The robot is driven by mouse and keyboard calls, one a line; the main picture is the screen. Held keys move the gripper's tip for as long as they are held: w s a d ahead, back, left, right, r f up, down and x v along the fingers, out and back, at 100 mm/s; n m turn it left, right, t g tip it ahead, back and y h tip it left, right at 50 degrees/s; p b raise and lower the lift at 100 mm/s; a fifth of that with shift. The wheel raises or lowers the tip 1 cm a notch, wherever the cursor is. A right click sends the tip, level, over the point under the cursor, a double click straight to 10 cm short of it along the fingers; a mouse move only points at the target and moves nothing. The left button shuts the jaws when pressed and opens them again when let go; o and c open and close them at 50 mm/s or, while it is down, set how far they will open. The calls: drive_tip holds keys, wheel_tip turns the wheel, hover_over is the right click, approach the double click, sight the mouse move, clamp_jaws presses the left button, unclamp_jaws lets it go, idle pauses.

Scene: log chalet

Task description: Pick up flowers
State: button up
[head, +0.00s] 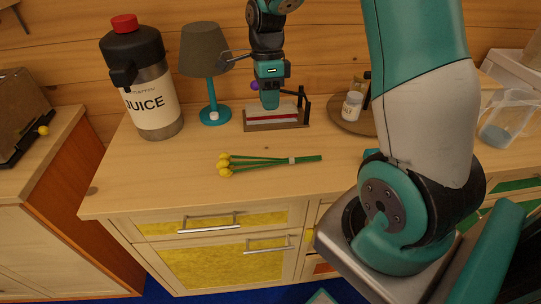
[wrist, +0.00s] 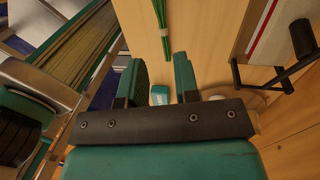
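The flowers (head: 270,161) lie flat on the wooden counter in the head view, a bunch of thin green stems with yellow heads at the left and a pale band near the right end. In the wrist view their green stems (wrist: 161,18) and the band show at the top, ahead of the fingertips; the heads are out of view. My gripper (head: 270,103) points down behind the flowers in the head view, apart from them. In the wrist view my gripper (wrist: 160,72) has its two fingers apart, with no flowers between them.
A small stand with a red strip (head: 272,118) is close to my gripper. A teal lamp (head: 214,115) and juice dispenser (head: 152,100) stand left. A round tray (head: 352,127) with a labelled jar (head: 352,106) stands right. The counter around the flowers is clear.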

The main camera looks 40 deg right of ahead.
drive_tip(key=p, duration=0.1)
hover_over(272, 159)
drive_tip(key=w, duration=0.1)
drive_tip(key=f, duration=1.1)
drive_tip(key=shift+w+d+f, duration=0.1)
drive_tip(key=shift+d+f, duration=0.15)
drive_tip(key=shift+d, duration=0.1)
drive_tip(key=shift+s+a+f+p, duration=0.15)
drive_tip(key=shift+f+p, duration=0.15)
drive_tip(key=shift+f, duration=0.6)
drive_tip(key=shift+s+a+f+p, duration=0.1)
drive_tip(key=shift+s+f+p, duration=0.15)
drive_tip(key=shift+f, duration=0.6)
drive_tip(key=shift+s+a+f+p, duration=0.1)
drive_tip(key=shift+f+p, duration=0.25)
drive_tip(key=shift+f, duration=0.55)
clamp_jaws()
